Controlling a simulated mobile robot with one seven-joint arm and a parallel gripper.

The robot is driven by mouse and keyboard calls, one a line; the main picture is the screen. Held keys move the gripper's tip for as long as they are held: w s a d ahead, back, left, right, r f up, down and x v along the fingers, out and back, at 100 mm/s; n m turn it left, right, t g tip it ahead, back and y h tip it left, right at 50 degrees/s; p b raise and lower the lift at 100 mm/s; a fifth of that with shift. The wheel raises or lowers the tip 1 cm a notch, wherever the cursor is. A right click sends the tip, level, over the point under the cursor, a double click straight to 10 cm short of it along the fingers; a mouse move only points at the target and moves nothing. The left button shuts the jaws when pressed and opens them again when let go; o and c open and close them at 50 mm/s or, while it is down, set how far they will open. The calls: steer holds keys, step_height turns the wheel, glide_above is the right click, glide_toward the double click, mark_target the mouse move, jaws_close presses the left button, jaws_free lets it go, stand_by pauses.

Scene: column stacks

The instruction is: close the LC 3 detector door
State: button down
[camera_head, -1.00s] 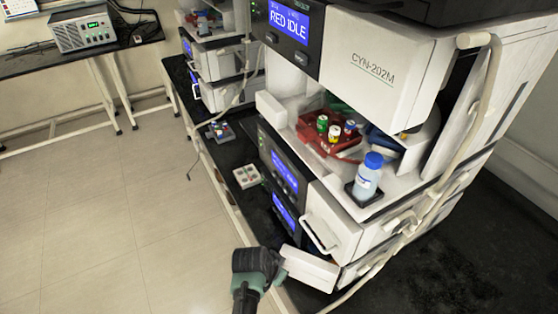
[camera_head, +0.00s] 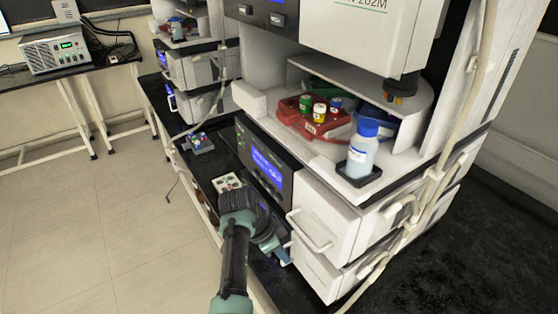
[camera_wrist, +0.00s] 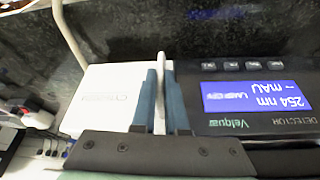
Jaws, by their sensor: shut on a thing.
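The LC 3 detector door is the white panel (camera_head: 316,274) low on the right-hand stack. It looks roughly in line with the stack front; any small gap at its edge is hidden by my arm. My gripper (camera_head: 283,254) is at its left edge. In the wrist view my gripper (camera_wrist: 162,88) has its blue fingers on both sides of a thin white upright piece, which looks like the door handle, and is shut on it. The white door (camera_wrist: 98,98) lies left of the fingers. The dark detector panel (camera_wrist: 255,118), with its blue display, lies to the right, upside down.
Above the door is another white door with a handle (camera_head: 322,222). A blue-capped bottle (camera_head: 362,152) and a red tray of vials (camera_head: 296,117) stand higher up. A pale tube (camera_head: 440,165) runs down the stack's right side. Open floor (camera_head: 90,235) lies left.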

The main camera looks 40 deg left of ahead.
steer(key=shift+w+d+r, duration=0.1)
steer(key=shift+w, duration=0.1)
steer(key=c, duration=0.9)
jaws_free()
steer(key=shift+w, duration=0.1)
steer(key=shift+c, duration=0.2)
steer(key=v, duration=1.3)
